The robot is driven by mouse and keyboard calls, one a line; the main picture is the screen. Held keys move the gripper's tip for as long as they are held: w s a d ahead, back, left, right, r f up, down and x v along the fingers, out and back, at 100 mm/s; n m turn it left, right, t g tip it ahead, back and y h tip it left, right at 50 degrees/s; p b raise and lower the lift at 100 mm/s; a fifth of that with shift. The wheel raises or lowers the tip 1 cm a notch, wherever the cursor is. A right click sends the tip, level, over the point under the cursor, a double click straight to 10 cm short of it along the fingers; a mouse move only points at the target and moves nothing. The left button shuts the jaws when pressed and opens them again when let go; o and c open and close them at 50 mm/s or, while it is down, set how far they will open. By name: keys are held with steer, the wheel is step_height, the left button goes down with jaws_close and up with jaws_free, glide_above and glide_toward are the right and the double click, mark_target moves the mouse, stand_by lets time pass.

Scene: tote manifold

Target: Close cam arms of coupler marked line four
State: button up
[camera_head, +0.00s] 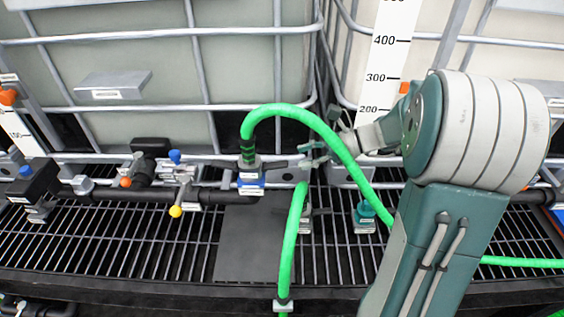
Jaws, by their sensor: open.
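A hose coupler (248,162) stands upright on a blue, labelled fitting on the black pipe, left of the middle of the view. A bright green hose (283,109) enters its top through a dark ribbed collar. A dark cam arm (286,164) sticks out from its right side, and another (222,164) seems to stick out to the left. The label writing is too small to read. My gripper (308,155) is open, just right of the coupler, with its fingertips near the outer end of the right cam arm. I cannot tell whether they touch.
A second green hose (290,235) drops in front of the grating (130,250). The arched hose passes close by my gripper. Valves with a yellow knob (176,211) and an orange knob (126,182) stand left. A teal fitting (364,212) stands right. Caged tanks (240,60) fill the back.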

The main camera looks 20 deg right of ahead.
mark_target(285, 162)
steer(key=x, duration=0.5)
steer(key=shift+w+a+f, duration=0.15)
steer(key=shift+a+f, duration=0.05)
steer(key=shift+a, duration=0.1)
jaws_close()
